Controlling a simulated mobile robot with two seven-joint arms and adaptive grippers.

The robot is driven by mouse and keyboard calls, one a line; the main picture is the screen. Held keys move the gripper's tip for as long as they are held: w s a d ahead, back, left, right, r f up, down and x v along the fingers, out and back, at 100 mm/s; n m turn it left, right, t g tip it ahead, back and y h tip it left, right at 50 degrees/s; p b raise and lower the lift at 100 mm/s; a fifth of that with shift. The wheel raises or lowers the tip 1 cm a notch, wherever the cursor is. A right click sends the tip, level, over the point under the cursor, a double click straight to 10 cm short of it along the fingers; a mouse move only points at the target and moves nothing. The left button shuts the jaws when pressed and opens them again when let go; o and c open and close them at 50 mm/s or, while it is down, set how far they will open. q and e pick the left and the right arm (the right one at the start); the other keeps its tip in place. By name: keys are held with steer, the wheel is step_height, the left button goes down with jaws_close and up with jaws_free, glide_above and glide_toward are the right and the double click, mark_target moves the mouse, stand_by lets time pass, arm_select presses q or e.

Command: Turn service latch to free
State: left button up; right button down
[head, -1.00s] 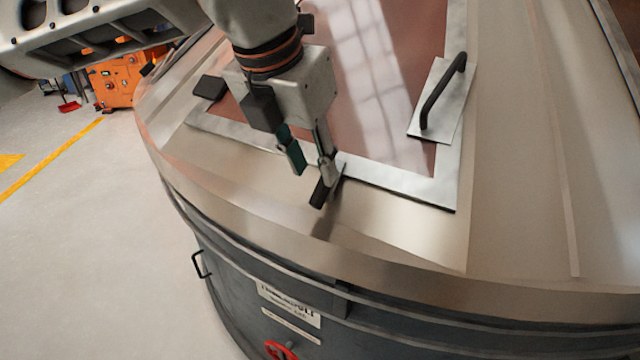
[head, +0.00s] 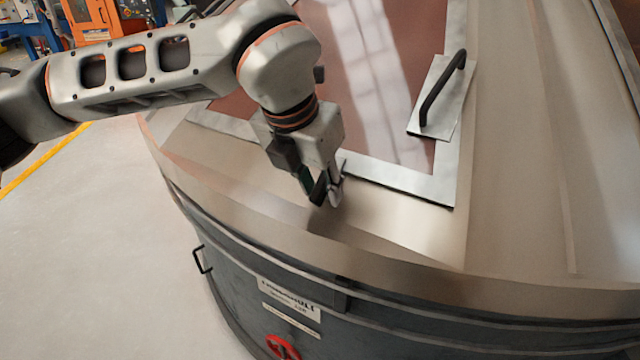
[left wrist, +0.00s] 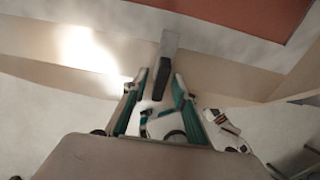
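The service latch (head: 318,191) is a small lever with a dark end. It sits on the metal cover just below the lower edge of the framed panel. In the left wrist view the latch (left wrist: 166,55) is a grey bar with a black end, pointing down between the fingertips. My left gripper (head: 322,190) is down at the latch, with one finger on each side of its dark end. The fingers (left wrist: 158,88) stand apart, and I cannot tell whether they touch it. The gripper hides part of the latch. My right gripper is out of view.
A black bar handle (head: 442,90) on a pale plate stands to the right on the reddish panel (head: 405,130). A red round knob (head: 283,347) and a small side handle (head: 202,260) are on the housing's dark side. Open floor lies at the left.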

arm_select(q)
jaws_close()
steer(key=m+b, duration=0.2)
steer(key=m, duration=0.1)
steer(key=shift+t+y, duration=0.3)
steer(key=shift+t, duration=0.1)
steer(key=m+b, duration=0.1)
steer(key=m, duration=0.3)
steer(key=shift+w+y, duration=0.1)
steer(key=shift+y, duration=0.2)
steer(key=m+t, duration=0.1)
steer(key=m, duration=0.1)
steer(key=m+b, duration=0.1)
steer(key=m, duration=0.2)
steer(key=shift+t, duration=0.4)
steer(key=m+t+b, duration=0.1)
steer(key=m, duration=0.4)
steer(key=shift+r, duration=0.1)
